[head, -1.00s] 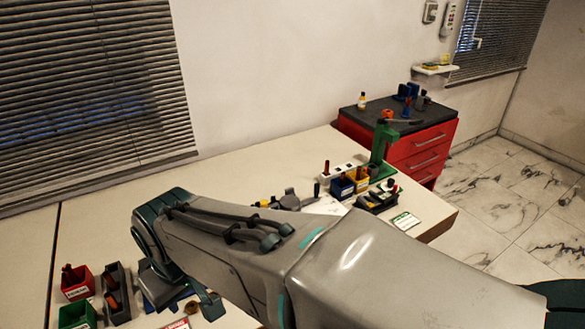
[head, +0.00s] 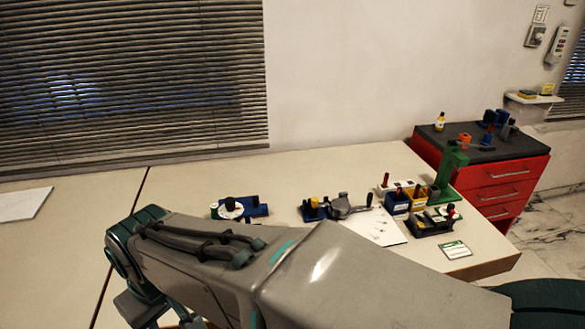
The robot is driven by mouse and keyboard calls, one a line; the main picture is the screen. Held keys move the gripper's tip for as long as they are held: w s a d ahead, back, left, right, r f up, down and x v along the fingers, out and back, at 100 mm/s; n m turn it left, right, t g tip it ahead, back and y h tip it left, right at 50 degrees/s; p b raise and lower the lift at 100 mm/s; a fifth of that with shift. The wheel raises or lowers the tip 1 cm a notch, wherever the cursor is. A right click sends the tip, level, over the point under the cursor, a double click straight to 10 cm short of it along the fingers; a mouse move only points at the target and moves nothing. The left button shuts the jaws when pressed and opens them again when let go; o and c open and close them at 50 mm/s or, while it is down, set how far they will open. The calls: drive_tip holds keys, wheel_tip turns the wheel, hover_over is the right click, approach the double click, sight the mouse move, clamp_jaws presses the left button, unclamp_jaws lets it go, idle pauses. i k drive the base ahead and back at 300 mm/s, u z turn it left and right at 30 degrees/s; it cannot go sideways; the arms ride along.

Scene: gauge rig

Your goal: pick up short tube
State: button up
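I cannot pick out the short tube for certain. Small reddish upright pieces (head: 386,180) stand in the group of holders at the right of the table; they are too small to tell apart by length. My arm crosses the lower middle of the head view and covers the near part of the table. Its wrist end is at the lower left and bends down toward the bottom edge. My gripper's fingertips are hidden or cut off there, so what is between them does not show.
On the white table (head: 80,212) stand a blue fixture (head: 257,206), a grey gauge tool (head: 343,207), a blue bin (head: 397,204), a black holder (head: 428,224), a green stand (head: 450,172) and a flat card (head: 455,250). A red cabinet (head: 508,178) stands behind right. The table's left is mostly clear.

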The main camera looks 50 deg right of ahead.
sight(386, 177)
drive_tip(key=u, duration=1.05)
drive_tip(key=k, duration=1.8)
drive_tip(key=z, duration=2.45)
drive_tip(key=i, duration=1)
